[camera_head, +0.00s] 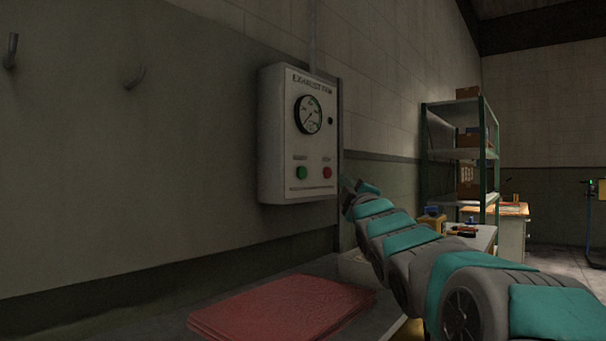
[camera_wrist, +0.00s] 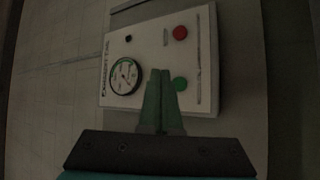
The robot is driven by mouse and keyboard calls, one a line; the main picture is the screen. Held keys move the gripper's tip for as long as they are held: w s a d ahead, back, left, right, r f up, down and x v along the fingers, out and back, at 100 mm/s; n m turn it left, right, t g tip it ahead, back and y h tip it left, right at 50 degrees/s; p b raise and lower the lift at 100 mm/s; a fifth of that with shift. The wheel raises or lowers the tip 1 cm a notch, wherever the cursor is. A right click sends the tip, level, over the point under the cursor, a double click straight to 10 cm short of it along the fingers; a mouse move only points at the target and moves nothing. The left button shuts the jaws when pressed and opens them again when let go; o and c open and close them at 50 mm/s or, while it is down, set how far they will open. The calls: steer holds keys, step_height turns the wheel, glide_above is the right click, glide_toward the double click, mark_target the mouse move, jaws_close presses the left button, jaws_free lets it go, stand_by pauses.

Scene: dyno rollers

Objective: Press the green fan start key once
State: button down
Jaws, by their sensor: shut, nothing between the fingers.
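The green key (camera_head: 302,172) is a round button low on the left of a white wall box (camera_head: 272,140) labelled as an exhaust fan. A red button (camera_head: 327,172) sits to its right, and a round gauge (camera_head: 308,114) is above them. In the wrist view the green key (camera_wrist: 180,84) shows just beside the fingertips, partly hidden by them; the red button (camera_wrist: 180,33) is clear of them. My gripper (camera_wrist: 160,75) is shut and empty, pointing toward the box.
A red folded cloth or mat (camera_head: 285,308) lies on the bench below the box. A shelf rack (camera_head: 483,160) and a table with small items stand farther back on the right. Two hooks (camera_head: 134,77) are on the left wall. The space before the box is clear.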

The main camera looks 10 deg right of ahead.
mark_target(302, 173)
steer(key=shift+w+r+n+t, duration=0.2)
steer(key=shift+w+r, duration=0.1)
steer(key=shift+r, duration=0.2)
steer(key=shift+w+r+n+t, duration=0.1)
steer(key=shift+w+r+t, duration=0.15)
steer(key=shift+r, duration=0.2)
steer(key=w+a+b, duration=0.2)
steer(key=w+a, duration=0.4)
steer(key=shift+b, duration=0.35)
steer(key=shift+w, duration=0.1)
steer(key=shift+a+f, duration=0.1)
steer(key=shift+a, duration=0.05)
stand_by(1.4)
steer(key=shift+w+a+b, duration=0.2)
steer(key=shift+w+b, duration=0.1)
